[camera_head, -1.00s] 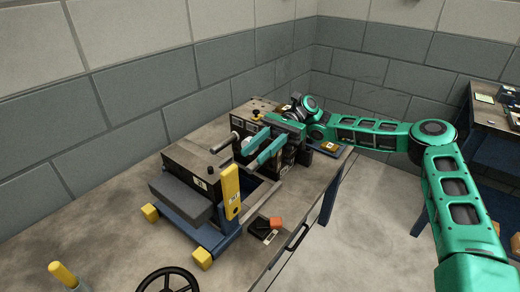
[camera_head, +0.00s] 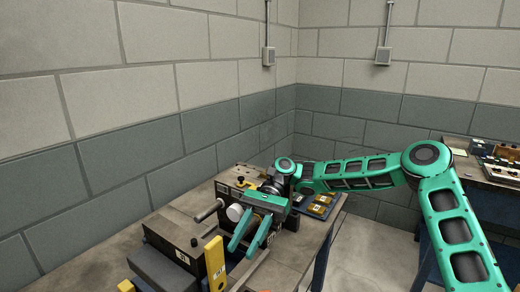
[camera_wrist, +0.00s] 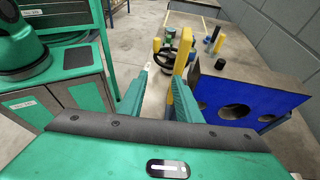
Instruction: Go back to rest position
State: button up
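My gripper (camera_head: 236,250) is at the end of my green arm, over the workbench (camera_head: 165,212) at the left. Its two green fingers are apart, with nothing visible between them. In the wrist view the fingers (camera_wrist: 158,100) also stand apart with an empty gap. Beside the fingers in the head view are a dark machine block (camera_head: 180,240) with a round bar and a white disc. A yellow upright (camera_head: 215,262) stands in front of the block. I cannot tell whether the gripper touches anything.
A blue-faced plate with a round hole (camera_wrist: 275,105) is close on the right in the wrist view. A handwheel (camera_wrist: 165,57) is beyond the fingers. Small yellow-marked parts (camera_head: 320,204) lie behind the gripper. Another bench (camera_head: 490,185) stands far right, and walls close the back.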

jog(key=s+d+f+t+h, duration=0.1)
jog(key=s+d+t+h, duration=0.25)
jog(key=d, duration=0.95)
jog(key=s+d+f+t+h, duration=0.15)
jog(key=d+t, duration=0.25)
jog(key=d, duration=1)
jog(key=s+d+r+t, duration=0.2)
jog(key=s+d, duration=0.7)
jog(key=s+d+r+t+h, duration=0.1)
jog(key=s+d+r+t, duration=0.1)
jog(key=s+d, duration=0.6)
jog(key=shift+s+d+r+m+t, duration=0.3)
jog(key=shift+s+d+r+t, duration=0.1)
jog(key=shift+s, duration=0.2)
jog(key=shift+w+f, duration=0.25)
jog(key=shift+w, duration=0.4)
